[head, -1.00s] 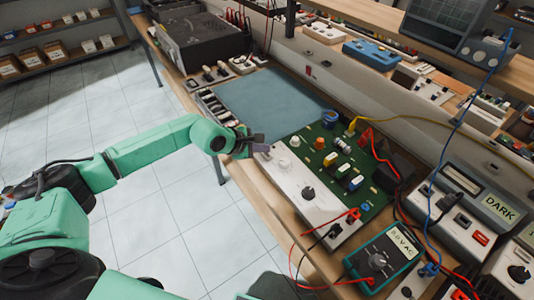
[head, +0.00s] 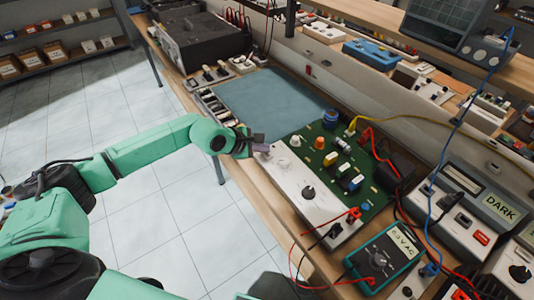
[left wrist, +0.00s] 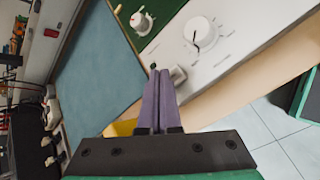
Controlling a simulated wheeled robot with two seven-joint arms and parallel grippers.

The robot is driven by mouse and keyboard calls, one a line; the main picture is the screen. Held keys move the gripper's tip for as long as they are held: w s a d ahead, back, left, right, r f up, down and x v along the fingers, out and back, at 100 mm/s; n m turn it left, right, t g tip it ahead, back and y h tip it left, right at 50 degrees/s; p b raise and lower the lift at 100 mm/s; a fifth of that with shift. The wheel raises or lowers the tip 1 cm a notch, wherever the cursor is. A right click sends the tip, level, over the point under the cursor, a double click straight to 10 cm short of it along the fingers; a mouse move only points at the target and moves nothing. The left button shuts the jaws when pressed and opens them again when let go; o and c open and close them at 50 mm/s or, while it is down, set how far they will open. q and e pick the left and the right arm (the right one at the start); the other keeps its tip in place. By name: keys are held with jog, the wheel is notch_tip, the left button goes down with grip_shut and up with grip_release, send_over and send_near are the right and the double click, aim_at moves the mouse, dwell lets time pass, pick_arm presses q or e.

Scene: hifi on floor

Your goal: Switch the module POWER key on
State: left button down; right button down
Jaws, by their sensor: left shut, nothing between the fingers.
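The module is a white panel (head: 305,190) with a green circuit board (head: 335,160) behind it, on the bench. My left gripper (head: 262,142) is at the panel's left end. In the left wrist view its purple fingers (left wrist: 156,72) are shut together with nothing between them, close by the key; contact cannot be told. My right gripper is not in view.
A blue-grey mat (head: 265,100) lies left of the module. A handheld meter (head: 385,255) and red and black leads lie at its right end. A device reading DARK (head: 470,215) stands farther right. The bench's front edge runs close below my left gripper.

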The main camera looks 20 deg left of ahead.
aim_at(264, 155)
pick_arm(q)
jog(key=shift+f+b, duration=0.3)
jog(key=shift+f, duration=0.15)
jog(key=shift+r, duration=0.5)
jog(key=shift+r, duration=0.1)
notch_tip(264, 155, up, 6)
jog(key=p, duration=0.3)
